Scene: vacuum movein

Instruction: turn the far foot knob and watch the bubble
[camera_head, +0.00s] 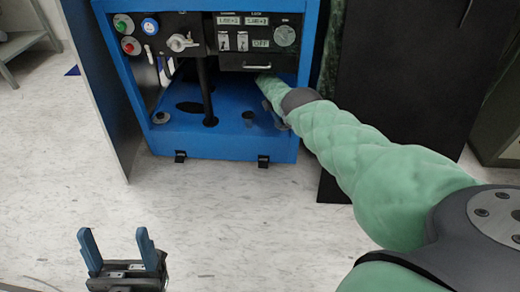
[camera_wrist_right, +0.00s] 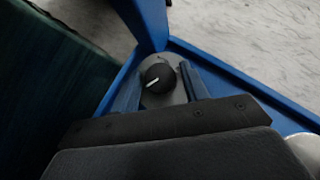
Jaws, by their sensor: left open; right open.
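The foot knob (camera_wrist_right: 157,78) is black with a white pointer line and sits on a round grey plate by a corner of the blue frame, in the right wrist view. My right gripper (camera_wrist_right: 160,72) is open, with one blue finger on each side of the knob. I cannot tell whether the fingers touch it. In the head view my right arm reaches into the lower right of the blue cabinet (camera_head: 222,143), and the gripper is hidden there. My left gripper (camera_head: 114,240) is open and empty above the floor. I cannot make out a bubble in either view.
The cabinet has a black panel with switches and a drawer handle (camera_head: 257,67) above the blue deck. A dark post (camera_head: 205,90) stands on the deck. A grey side panel (camera_head: 98,85) is at left, a black panel (camera_head: 395,75) at right. The floor in front is clear.

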